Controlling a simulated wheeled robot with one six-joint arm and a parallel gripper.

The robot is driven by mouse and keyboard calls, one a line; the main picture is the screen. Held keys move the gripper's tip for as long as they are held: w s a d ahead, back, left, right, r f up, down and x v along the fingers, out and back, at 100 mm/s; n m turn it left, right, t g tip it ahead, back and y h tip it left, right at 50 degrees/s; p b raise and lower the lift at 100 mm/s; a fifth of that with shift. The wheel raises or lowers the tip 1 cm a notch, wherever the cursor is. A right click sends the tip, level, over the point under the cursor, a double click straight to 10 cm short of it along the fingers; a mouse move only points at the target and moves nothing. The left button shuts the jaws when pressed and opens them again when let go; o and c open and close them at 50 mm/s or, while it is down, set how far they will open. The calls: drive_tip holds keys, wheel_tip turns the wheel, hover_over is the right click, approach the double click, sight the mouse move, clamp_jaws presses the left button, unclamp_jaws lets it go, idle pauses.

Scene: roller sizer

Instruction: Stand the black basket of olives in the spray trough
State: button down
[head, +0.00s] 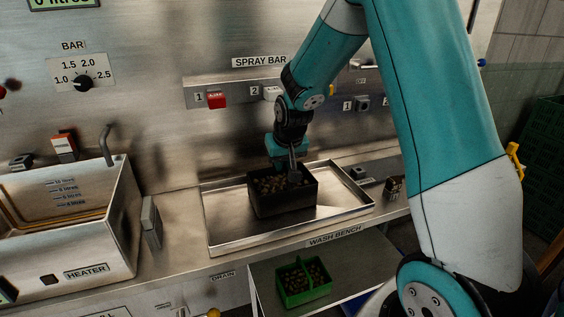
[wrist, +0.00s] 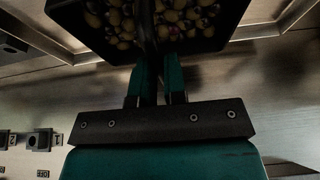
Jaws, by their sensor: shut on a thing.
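The black basket (head: 285,200) of olives is upright in the middle of the shallow metal spray trough (head: 226,238) on the wash bench. Whether its base touches the trough floor is hard to tell. My gripper (head: 291,166) comes down over the basket and is shut on its handle. In the wrist view the black basket (wrist: 235,22) fills the top, with green and dark olives (wrist: 185,18) inside. My gripper's fingers (wrist: 158,75) close on the dark handle there. The handle's lower part is partly hidden.
A green basket of olives (head: 303,281) stands on the shelf below. The open heater tank (head: 85,240) is at the left. Red switch 1 (head: 216,99) and switch 2 (head: 272,93) are on the spray bar panel behind. Trough space is clear either side of the black basket.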

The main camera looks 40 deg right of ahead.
drive_tip(key=shift+f, duration=0.1)
drive_tip(key=c, duration=1.2)
unclamp_jaws()
drive_tip(key=shift+r, duration=0.3)
drive_tip(key=v, duration=1.1)
drive_tip(key=s+a+n+g+y, duration=0.1)
drive_tip(key=s+a+n, duration=0.2)
drive_tip(key=s+a, duration=0.4)
drive_tip(key=s+a+n+g+y, duration=0.2)
drive_tip(key=s+a+n, duration=0.2)
drive_tip(key=s+a, duration=0.4)
drive_tip(key=s+a+n+g+y+b, duration=0.1)
drive_tip(key=s+a+n+y, duration=0.1)
drive_tip(key=s+a, duration=0.6)
drive_tip(key=shift+s+r+n, duration=0.15)
drive_tip(key=shift+s+n, duration=0.45)
drive_tip(key=shift+n, duration=0.1)
